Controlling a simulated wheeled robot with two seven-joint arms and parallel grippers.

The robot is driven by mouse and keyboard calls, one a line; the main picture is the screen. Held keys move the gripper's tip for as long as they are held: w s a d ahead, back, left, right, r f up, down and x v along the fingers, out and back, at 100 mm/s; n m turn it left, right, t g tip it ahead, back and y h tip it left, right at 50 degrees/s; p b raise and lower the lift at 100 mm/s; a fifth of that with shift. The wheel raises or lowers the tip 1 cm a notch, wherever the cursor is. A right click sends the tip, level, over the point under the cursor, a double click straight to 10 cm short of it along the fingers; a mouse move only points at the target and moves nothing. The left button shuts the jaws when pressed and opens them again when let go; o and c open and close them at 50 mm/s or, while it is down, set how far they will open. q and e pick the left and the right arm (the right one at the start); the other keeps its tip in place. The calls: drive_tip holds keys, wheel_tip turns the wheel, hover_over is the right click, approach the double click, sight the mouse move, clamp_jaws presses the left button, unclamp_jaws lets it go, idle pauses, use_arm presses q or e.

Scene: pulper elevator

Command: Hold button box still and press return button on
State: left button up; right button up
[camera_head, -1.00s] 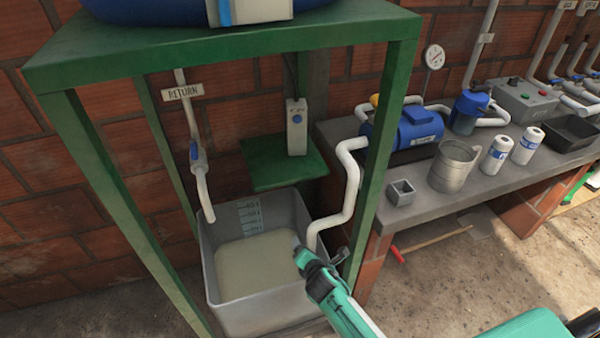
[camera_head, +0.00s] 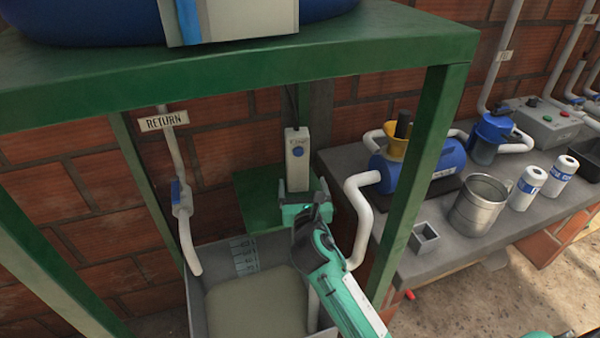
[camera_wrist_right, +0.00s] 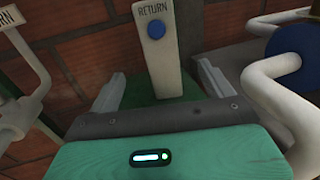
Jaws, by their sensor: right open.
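The button box (camera_head: 297,172) is a narrow upright pale box with a round blue return button (camera_head: 298,152) near its top. My right gripper (camera_head: 298,190) is open in front of the lower part of the box. In the right wrist view its fingers (camera_wrist_right: 160,88) spread to either side of the box, apart from it. My left gripper is not in view.
A grey tank (camera_head: 194,300) with cloudy liquid stands below the shelf. A white RETURN pipe (camera_head: 188,238) hangs at left, and a white pipe (camera_head: 363,220) runs close at right. A green post (camera_head: 423,165) stands right of my arm.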

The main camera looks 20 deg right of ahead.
sight(298, 159)
drive_tip(key=x, duration=1.3)
drive_tip(key=shift+w+r, duration=0.15)
drive_tip(key=shift+r, duration=0.05)
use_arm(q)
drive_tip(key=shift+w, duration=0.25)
use_arm(e)
drive_tip(key=shift+w+d, duration=0.1)
drive_tip(key=shift+w, duration=0.3)
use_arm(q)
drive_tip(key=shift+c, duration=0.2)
use_arm(e)
drive_tip(key=c, duration=1.3)
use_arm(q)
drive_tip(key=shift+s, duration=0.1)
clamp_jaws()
use_arm(e)
drive_tip(key=shift+o, duration=0.2)
idle(1.1)
